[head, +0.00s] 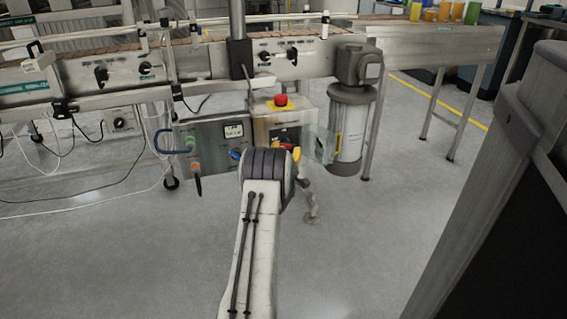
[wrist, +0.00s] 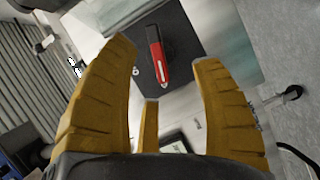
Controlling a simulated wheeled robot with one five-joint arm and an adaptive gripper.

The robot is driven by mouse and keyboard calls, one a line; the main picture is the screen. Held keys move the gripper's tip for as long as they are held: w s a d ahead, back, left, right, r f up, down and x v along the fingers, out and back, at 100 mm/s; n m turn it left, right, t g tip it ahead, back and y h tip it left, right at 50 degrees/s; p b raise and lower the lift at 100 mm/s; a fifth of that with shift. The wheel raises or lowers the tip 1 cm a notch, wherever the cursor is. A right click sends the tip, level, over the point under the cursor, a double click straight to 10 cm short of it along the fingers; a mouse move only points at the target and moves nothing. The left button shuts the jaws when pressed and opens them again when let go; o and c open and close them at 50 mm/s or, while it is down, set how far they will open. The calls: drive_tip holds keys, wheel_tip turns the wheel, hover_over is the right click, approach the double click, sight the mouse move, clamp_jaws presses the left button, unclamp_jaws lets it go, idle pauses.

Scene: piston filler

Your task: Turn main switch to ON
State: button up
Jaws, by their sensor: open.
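The main switch (wrist: 157,54) is a red handle with a pale stripe on a black square plate, on a light metal box. In the wrist view its handle stands near upright, slightly tilted, and a "0" mark shows beside the plate. My gripper (wrist: 163,62) has its yellow fingers spread wide, with the red handle seen between their tips, beyond them. I cannot tell whether anything touches. In the head view the switch's black plate (head: 285,134) shows just above my gripper (head: 287,150), which my arm partly hides.
A red emergency button (head: 281,100) on a yellow base sits on top of the switch box. A grey control panel (head: 205,140) with a meter stands to the left. A motor cylinder (head: 349,125) is at the right. The conveyor (head: 290,62) runs above. The floor in front is clear.

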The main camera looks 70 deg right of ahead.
drive_tip(key=v, duration=0.6)
drive_tip(key=shift+s+a, duration=0.1)
drive_tip(key=shift+a, duration=0.05)
idle(0.3)
